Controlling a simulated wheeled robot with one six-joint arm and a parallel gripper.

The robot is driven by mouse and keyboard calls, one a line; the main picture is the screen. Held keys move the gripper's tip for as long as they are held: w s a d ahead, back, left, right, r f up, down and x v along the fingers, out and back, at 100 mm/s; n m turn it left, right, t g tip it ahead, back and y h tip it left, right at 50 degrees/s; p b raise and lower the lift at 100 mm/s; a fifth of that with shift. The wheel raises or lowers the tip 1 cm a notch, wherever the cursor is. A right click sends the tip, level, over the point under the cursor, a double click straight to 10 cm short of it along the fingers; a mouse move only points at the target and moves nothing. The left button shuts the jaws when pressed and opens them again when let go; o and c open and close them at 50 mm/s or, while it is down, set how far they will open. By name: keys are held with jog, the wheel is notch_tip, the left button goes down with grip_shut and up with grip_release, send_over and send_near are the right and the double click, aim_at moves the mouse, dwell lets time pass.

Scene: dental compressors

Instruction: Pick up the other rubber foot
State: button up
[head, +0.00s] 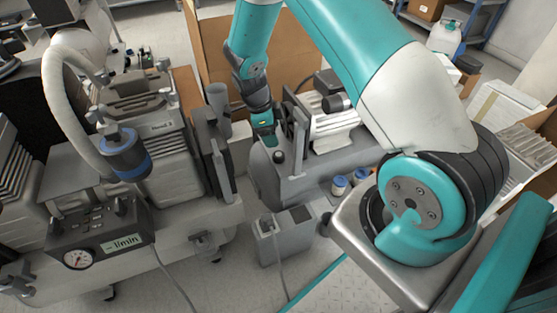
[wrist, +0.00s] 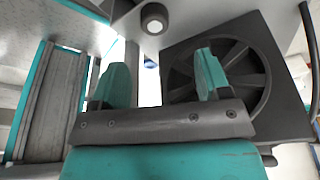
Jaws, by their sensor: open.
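My gripper (head: 265,138) is at the end of my downward-reaching arm, just above the grey tank in the middle of the head view. In the wrist view the two teal fingers of my gripper (wrist: 162,76) stand wide apart with nothing between them. A small dark round piece with a pale centre (wrist: 154,18), which looks like a rubber foot, lies beyond the fingertips, near the top of the wrist view. A small dark stub (head: 278,156) on the tank, just below the gripper in the head view, may be the same piece. No other rubber foot is clear.
A dark square fan housing (wrist: 235,75) is close beside the right finger in the wrist view. The grey tank (head: 265,180) carries a ribbed compressor (head: 335,125) to the right. A gauge panel (head: 95,235) and hose stand left. Blue-capped jars (head: 339,185) sit right of the tank.

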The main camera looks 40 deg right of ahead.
aim_at(279, 154)
jog(key=x, duration=0.3)
jog(key=shift+f+b, duration=0.2)
jog(key=shift+b, duration=0.1)
jog(key=x, duration=0.1)
jog(key=b+x, duration=0.1)
jog(key=x, duration=0.1)
jog(key=b+x, duration=0.1)
jog(key=x, duration=0.1)
jog(key=shift+s+a+f, duration=0.1)
jog(key=shift+a+f, duration=0.1)
jog(key=shift+a, duration=0.1)
jog(key=shift+r, duration=0.1)
jog(key=c, duration=1)
